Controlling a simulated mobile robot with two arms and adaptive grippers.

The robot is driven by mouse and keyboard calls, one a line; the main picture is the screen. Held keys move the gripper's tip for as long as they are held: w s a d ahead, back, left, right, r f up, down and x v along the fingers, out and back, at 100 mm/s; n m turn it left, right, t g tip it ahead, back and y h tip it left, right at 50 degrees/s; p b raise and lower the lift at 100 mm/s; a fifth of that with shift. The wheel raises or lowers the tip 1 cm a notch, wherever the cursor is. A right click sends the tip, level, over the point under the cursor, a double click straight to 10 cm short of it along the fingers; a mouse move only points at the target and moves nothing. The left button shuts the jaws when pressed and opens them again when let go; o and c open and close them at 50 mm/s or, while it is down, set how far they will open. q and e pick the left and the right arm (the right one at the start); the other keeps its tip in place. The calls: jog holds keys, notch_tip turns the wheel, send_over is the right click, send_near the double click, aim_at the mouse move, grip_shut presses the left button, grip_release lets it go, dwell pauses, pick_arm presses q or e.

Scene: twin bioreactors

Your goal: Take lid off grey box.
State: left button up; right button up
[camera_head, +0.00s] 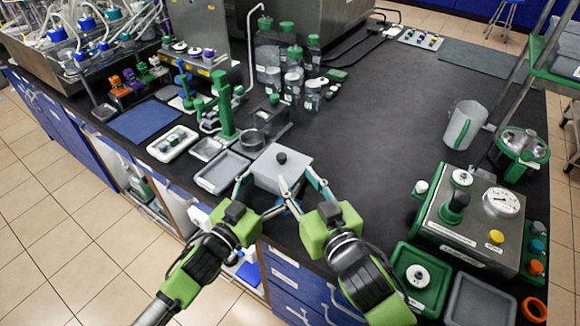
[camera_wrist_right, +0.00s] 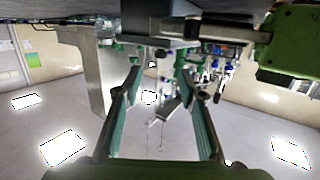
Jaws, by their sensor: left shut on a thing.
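The grey box (camera_head: 268,183) stands near the bench's front edge in the head view, with a flat light grey lid (camera_head: 298,160) on top. A round black knob (camera_head: 281,158) stands up from the middle of the lid. My left gripper (camera_head: 262,194) is shut on the near left part of the box. My right gripper (camera_head: 298,178) is at the lid's near right side, its fingers spread and empty. In the right wrist view, which is upside down, the open fingers (camera_wrist_right: 160,85) have the lid and knob (camera_wrist_right: 162,53) beyond them.
A grey tray (camera_head: 222,172) lies just left of the box. A dark clear-walled container (camera_head: 270,118) and several bottles (camera_head: 290,75) stand behind it. A control unit (camera_head: 470,225) stands right. The bench between box and unit is clear.

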aim_at(281, 155)
jog(key=x, duration=1)
jog(key=shift+w+a, duration=0.2)
jog(key=shift+w, duration=0.1)
grip_shut()
jog(key=shift+r, duration=0.2)
jog(key=shift+r, duration=1)
jog(key=shift+r, duration=0.1)
